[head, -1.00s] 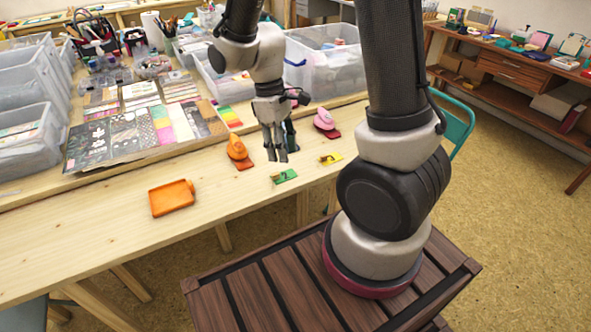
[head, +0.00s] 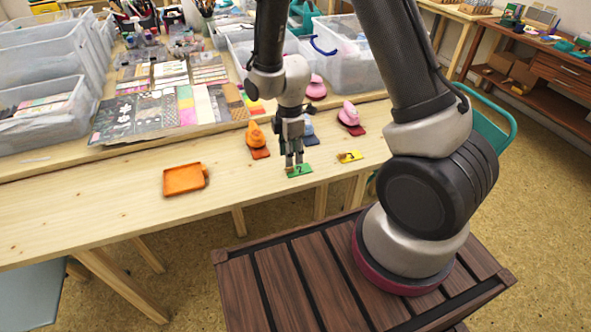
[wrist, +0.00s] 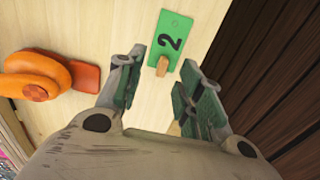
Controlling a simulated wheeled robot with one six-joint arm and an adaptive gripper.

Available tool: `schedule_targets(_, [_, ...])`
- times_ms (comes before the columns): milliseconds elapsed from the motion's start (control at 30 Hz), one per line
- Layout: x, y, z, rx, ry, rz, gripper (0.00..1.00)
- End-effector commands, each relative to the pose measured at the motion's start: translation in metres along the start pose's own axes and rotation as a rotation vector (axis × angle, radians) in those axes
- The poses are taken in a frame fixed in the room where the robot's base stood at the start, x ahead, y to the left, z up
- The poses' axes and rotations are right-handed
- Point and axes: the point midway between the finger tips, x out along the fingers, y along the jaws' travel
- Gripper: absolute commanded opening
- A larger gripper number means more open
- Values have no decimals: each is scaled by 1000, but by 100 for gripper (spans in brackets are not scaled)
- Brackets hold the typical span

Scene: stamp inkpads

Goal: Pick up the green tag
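The green tag (head: 300,171) lies flat on the wooden table near its front edge. In the wrist view the green tag (wrist: 169,42) carries a black "2" and has a small wooden peg at its lower end. My gripper (head: 293,162) points down over the tag in the head view, and its fingers hide part of it.
An orange stamp (head: 256,138) with an orange-red tag stands left of my gripper; a yellow tag (head: 350,156) lies to the right. A pink stamp (head: 349,115) and a blue one (head: 309,130) stand behind. An orange tray (head: 184,179) lies left, with bare table around it.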

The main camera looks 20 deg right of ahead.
Motion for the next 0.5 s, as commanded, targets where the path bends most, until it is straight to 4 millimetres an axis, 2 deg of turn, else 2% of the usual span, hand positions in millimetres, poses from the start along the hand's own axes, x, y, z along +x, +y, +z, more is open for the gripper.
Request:
schedule_targets(100, [20, -5, -2, -1, -2, -5, 37])
schedule_targets(267, [42, -6, -2, 1, -1, -4, 37])
schedule_targets(500, [46, -5, -2, 2, 0, 0, 37])
